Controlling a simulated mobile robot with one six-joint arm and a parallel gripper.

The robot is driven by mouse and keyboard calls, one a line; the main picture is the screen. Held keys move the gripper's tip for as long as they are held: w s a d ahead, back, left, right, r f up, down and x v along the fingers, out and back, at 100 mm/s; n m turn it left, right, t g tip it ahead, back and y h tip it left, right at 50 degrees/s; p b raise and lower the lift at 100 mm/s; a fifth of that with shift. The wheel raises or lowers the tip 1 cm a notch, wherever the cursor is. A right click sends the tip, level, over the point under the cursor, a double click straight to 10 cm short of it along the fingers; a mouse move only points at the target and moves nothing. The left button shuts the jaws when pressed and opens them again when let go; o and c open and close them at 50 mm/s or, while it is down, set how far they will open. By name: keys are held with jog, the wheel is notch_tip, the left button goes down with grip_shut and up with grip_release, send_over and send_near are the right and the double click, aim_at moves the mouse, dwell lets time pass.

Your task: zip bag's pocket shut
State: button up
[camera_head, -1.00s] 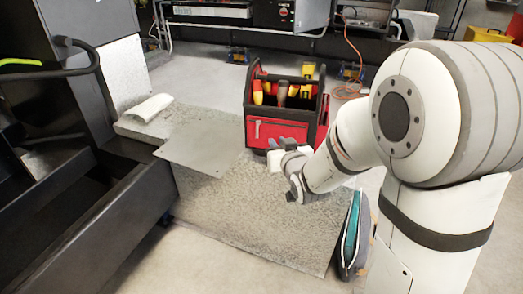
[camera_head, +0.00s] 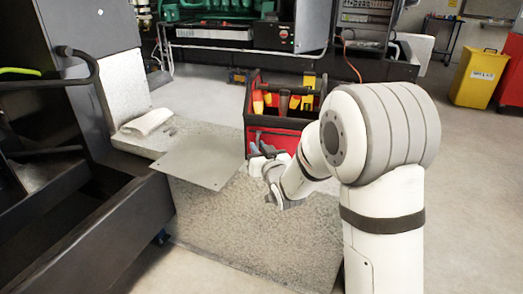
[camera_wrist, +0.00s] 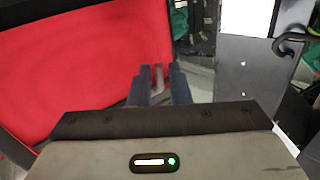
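The bag is a red and black open-top tool bag (camera_head: 280,139), standing upright with tools in it. My gripper (camera_head: 262,150) is at the left part of its front, partly covering it. The front pocket's zip is hidden behind my gripper and arm in the head view. In the wrist view the bag's red panel (camera_wrist: 90,55) fills the left side. My gripper (camera_wrist: 160,80) shows there as two dark fingers, a little apart. A small grey piece (camera_wrist: 158,78), perhaps the zip pull, shows between them. I cannot tell whether the fingers touch it.
A dark open drawer unit (camera_head: 90,235) is at left.

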jog(key=shift+c, duration=0.5)
grip_shut()
